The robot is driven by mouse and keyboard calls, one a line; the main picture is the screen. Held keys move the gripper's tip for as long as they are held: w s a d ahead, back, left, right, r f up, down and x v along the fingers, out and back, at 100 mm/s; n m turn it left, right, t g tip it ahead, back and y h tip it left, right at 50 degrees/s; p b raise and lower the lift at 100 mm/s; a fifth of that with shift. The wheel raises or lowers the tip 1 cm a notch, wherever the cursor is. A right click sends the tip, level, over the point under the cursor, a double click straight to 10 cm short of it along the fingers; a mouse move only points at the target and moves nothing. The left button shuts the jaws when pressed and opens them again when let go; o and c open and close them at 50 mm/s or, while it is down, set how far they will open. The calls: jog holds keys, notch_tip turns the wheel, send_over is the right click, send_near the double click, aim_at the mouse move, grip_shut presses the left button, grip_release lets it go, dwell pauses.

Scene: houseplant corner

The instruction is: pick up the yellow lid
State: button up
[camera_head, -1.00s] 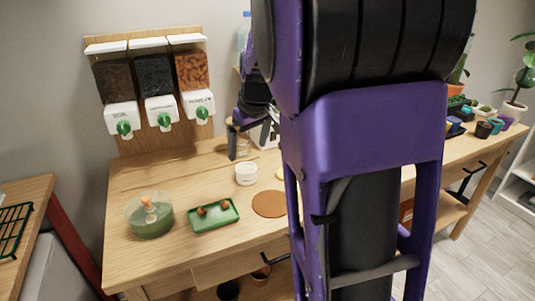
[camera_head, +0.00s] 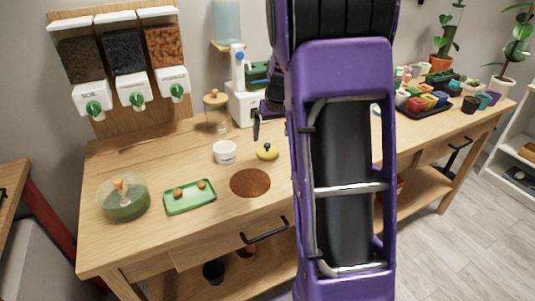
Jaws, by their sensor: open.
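The yellow lid (camera_head: 267,152) lies on the wooden table (camera_head: 150,160), just left of my purple arm. It has a small dark knob on top. A white cup (camera_head: 224,152) stands to its left, apart from it. My gripper (camera_head: 257,130) is partly hidden behind my arm; one dark finger shows above and slightly left of the lid. It is open, and nothing shows held in it. I cannot tell how far above the lid it is.
A brown round mat (camera_head: 250,183) lies in front of the lid. A green tray (camera_head: 190,197) with brown balls and a green-filled glass bowl (camera_head: 124,200) are at left. A jar with a wooden lid (camera_head: 216,112) and a white machine (camera_head: 243,104) stand behind. Potted plants are at right.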

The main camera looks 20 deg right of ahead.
aim_at(268, 152)
jog(key=x, duration=0.6)
jog(key=b+x, duration=0.1)
jog(key=x, duration=0.1)
jog(key=shift+s+a+f, duration=0.1)
jog(key=shift+s+f, duration=0.1)
jog(key=shift+f, duration=0.05)
jog(key=c, duration=1.1)
